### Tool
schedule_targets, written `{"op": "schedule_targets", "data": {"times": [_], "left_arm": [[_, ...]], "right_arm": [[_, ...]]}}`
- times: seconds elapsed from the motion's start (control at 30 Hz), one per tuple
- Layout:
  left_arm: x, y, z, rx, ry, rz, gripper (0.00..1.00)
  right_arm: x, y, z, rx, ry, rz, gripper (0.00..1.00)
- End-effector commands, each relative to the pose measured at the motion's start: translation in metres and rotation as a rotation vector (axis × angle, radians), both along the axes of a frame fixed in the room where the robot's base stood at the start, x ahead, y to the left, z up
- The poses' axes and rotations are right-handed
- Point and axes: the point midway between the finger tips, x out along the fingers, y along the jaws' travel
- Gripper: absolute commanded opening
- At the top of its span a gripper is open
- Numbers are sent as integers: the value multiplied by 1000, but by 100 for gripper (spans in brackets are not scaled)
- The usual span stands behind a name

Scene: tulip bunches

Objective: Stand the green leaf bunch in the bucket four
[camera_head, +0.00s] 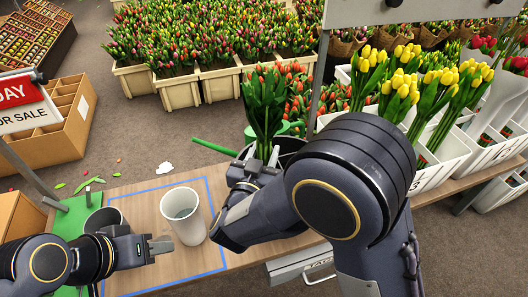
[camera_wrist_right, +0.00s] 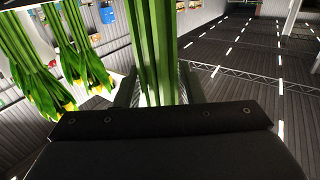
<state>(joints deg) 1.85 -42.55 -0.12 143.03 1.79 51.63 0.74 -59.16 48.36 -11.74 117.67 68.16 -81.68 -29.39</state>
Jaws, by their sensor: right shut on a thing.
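My right gripper (camera_head: 250,176) is shut on the green leaf bunch (camera_head: 265,104), which stands upright with broad green leaves on top. In the right wrist view its green stems (camera_wrist_right: 156,50) run up from between the fingers. The bunch is in front of a dark round bucket (camera_head: 289,146); whether its stems are inside is hidden by my right arm. White numbered buckets stand at the right; one label (camera_head: 413,183) looks like a 3, and I cannot make out a four. My left gripper (camera_head: 160,247) is low at the left, near a white cup; its finger gap is unclear.
Yellow tulips (camera_head: 402,80) fill the white buckets (camera_head: 440,171). A grey post (camera_head: 318,82) rises behind the bunch. A green mat (camera_head: 72,218) with a grey pot lies left.

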Motion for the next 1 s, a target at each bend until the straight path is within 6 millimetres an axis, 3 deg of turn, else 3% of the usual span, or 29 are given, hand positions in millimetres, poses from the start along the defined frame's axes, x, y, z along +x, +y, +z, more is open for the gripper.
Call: {"op": "schedule_targets", "data": {"times": [0.5, 0.53, 0.7, 0.9, 1.0], "left_arm": [[0, 0, -9, 0, 0, 0, 36], [0, 0, -9, 0, 0, 0, 36], [0, 0, -8, 0, 0, 0, 36], [0, 0, -8, 0, 0, 0, 36], [0, 0, -8, 0, 0, 0, 36]], "right_arm": [[0, 0, -12, 1, -1, 0, 8], [0, 0, -12, 1, -1, 0, 37], [0, 0, -11, 1, -1, 0, 59], [0, 0, -11, 1, 0, 0, 61], [0, 0, -12, 0, 1, 0, 73]]}}
